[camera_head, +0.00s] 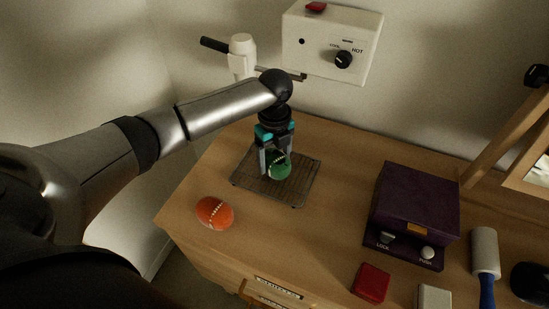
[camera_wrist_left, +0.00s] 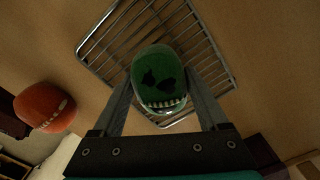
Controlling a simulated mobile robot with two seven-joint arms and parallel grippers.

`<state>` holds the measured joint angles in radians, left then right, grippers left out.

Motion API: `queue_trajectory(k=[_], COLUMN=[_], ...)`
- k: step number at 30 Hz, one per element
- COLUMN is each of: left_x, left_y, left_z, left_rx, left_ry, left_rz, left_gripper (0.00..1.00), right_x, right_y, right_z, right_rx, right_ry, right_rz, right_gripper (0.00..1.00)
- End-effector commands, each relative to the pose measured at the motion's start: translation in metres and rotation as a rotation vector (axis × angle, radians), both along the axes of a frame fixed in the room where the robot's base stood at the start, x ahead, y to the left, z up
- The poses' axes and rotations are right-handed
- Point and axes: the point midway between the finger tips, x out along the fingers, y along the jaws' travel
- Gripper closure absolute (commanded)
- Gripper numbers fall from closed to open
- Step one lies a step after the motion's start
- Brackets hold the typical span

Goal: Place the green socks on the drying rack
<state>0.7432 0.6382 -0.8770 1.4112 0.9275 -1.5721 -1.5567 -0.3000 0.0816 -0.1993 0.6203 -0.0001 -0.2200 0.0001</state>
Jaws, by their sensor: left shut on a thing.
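The green socks (camera_head: 280,169) are a rounded ball with a pale stitched band. They are over the wire drying rack (camera_head: 304,193) on the wooden top. My left gripper (camera_head: 276,165) comes down from above and is shut on the green socks, with one finger on each side; they also show in the left wrist view (camera_wrist_left: 158,75). The drying rack fills the space behind them in the wrist view (camera_wrist_left: 103,40). I cannot tell whether the socks touch the rack. My right gripper is not in view.
An orange sock ball (camera_head: 214,212) lies left of the rack. A purple box (camera_head: 414,207), a red box (camera_head: 371,283) and a lint roller (camera_head: 485,254) stand to the right. A white control box (camera_head: 331,42) is on the wall behind. Bare wood lies between rack and purple box.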

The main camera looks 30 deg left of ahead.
Motion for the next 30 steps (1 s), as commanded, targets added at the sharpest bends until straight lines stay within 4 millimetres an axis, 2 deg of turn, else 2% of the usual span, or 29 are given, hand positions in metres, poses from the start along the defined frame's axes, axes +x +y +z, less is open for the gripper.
queue_trajectory(k=[7, 8, 14, 23, 26, 30], left_x=[0.0, 0.0, 0.0, 0.0, 0.001, 0.002], left_y=[0.0, 0.0, 0.0, 0.0, 0.0, 0.0], left_z=[-0.002, -0.002, -0.002, 0.001, 0.012, 0.041], left_rx=[-0.001, -0.001, -0.001, 0.0, -0.001, 0.0], left_ry=[-0.001, -0.001, -0.001, -0.001, -0.004, -0.006], left_rz=[0.0, 0.0, 0.0, 0.0, -0.001, 0.0], left_gripper=[0.78, 0.22, 0.0, 0.0, 0.0, 0.0], right_x=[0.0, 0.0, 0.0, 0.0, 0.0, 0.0], right_y=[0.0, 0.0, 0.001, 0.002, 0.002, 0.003], right_z=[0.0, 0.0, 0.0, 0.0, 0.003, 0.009], right_rx=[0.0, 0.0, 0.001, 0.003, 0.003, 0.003], right_ry=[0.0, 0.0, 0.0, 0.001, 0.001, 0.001], right_rz=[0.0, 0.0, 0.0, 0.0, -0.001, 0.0], right_gripper=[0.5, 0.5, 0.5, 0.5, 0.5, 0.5])
